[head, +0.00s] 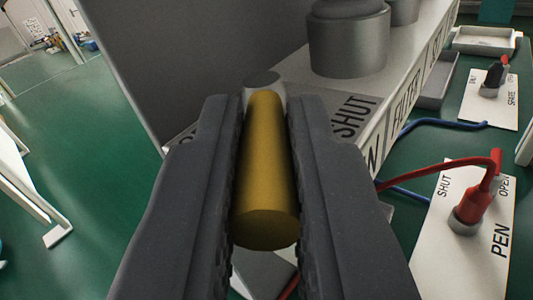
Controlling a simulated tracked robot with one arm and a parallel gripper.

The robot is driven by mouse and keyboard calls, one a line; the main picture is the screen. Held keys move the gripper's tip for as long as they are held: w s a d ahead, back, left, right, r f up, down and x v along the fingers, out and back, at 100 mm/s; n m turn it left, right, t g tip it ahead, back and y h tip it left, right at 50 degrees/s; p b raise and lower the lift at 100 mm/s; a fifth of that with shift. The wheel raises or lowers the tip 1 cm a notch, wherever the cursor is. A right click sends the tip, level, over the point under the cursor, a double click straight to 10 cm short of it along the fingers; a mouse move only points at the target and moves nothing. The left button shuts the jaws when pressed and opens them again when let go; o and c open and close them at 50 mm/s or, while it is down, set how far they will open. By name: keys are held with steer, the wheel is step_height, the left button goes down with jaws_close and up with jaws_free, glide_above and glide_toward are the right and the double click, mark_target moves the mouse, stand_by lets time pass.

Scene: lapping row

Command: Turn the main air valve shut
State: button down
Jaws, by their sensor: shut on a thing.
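A yellow cylindrical handle (266,170) lies between the two dark fingers of my gripper (267,185), in the middle of the head view. My gripper is shut on it, with a finger along each side. The handle's near end faces me, and its far end meets a small grey hub (262,78). I take it for the main air valve's handle, but no name for it is readable. A grey plate under it reads SHUT (354,117) right of the handle; the lettering on the left is mostly hidden by my finger.
To the right, a red lever (480,185) stands on a white plate marked SHUT and OPEN. Behind it is another small plate (488,103) with a dark lever. Grey cylinders (347,40) stand on the labelled block. Red and blue hoses run nearby. Green floor lies open left.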

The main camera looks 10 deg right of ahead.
steer(key=shift+r, duration=0.25)
steer(key=c, duration=1.5)
jaws_free()
steer(key=shift+o, duration=0.2)
steer(key=shift+f, duration=0.15)
steer(key=shift+s, duration=0.1)
steer(key=v, duration=0.7)
steer(key=shift+s+a, duration=0.15)
steer(key=shift+s, duration=0.25)
steer(key=b, duration=1.4)
glide_toward(262, 268)
steer(key=shift+s+a, duration=0.1)
steer(key=shift+s, duration=0.55)
